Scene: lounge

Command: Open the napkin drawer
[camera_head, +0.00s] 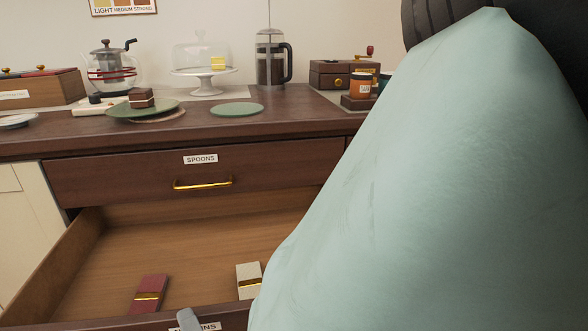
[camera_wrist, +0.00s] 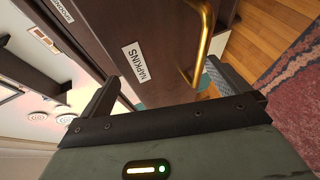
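The napkin drawer (camera_head: 170,240) stands pulled out below the closed spoons drawer (camera_head: 120,178). A dark red napkin bundle (camera_head: 149,293) and a cream one (camera_head: 249,280), each with a gold band, lie in it. The drawer front (camera_wrist: 150,30) carries a NAPKINS label and a gold bar handle (camera_wrist: 203,45) in the wrist view. My gripper (camera_wrist: 172,92) is open, its fingers wide apart. The handle shows between them, nearer the right finger; I cannot tell if they touch. In the head view my pale green arm hides the drawer's right side.
The dark countertop (camera_head: 300,115) above holds a green plate with cake (camera_head: 141,97), a glass teapot (camera_head: 110,68), a cake dome (camera_head: 203,55) and a French press (camera_head: 271,62). Wooden floor (camera_wrist: 245,45) and a red rug (camera_wrist: 295,90) show beside the drawer.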

